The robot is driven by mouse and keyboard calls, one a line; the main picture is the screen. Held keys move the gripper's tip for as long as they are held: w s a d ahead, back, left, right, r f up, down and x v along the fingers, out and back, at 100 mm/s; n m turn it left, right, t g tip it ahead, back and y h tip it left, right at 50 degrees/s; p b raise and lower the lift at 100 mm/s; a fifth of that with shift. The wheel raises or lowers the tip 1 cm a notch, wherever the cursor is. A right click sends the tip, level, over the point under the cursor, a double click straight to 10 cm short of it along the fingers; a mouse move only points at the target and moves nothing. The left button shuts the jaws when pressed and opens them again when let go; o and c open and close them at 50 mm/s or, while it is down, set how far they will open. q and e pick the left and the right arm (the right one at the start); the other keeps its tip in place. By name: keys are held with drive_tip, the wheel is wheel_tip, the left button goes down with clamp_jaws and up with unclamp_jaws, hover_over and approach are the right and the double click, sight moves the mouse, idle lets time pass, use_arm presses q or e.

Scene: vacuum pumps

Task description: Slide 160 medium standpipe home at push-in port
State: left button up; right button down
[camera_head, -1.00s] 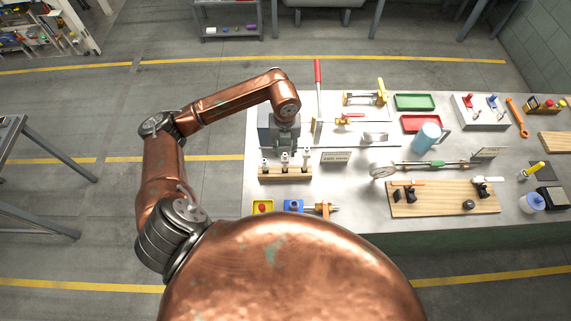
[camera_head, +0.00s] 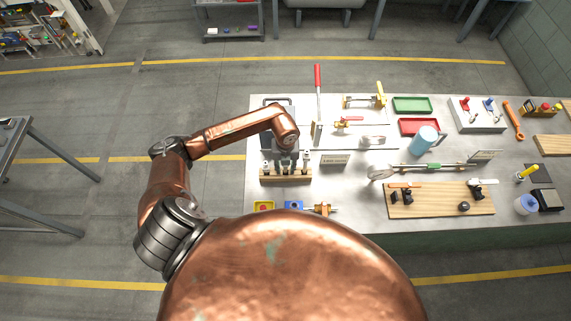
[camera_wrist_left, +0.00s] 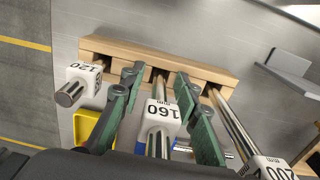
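Three upright metal standpipes stand in a wooden rack (camera_head: 272,176) at the table's near left; the rack also shows in the left wrist view (camera_wrist_left: 110,48). Their white collars read 120 (camera_wrist_left: 85,78), 160 (camera_wrist_left: 160,116) and 200 (camera_wrist_left: 268,168). My left gripper (camera_wrist_left: 158,80) is open, with its green-padded fingers on either side of the 160 standpipe and a gap visible at each side. In the head view my left gripper (camera_head: 286,158) is over the rack and partly hidden by my wrist. I cannot pick out the push-in port for certain. My right gripper is not in view.
A wooden board with valves (camera_head: 440,206), a light-blue mug (camera_head: 423,140) and red (camera_head: 418,127) and green (camera_head: 412,104) trays lie farther right.

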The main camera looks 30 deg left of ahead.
use_arm(q)
drive_tip(key=shift+c, duration=0.4)
clamp_jaws()
drive_tip(key=shift+r, duration=0.1)
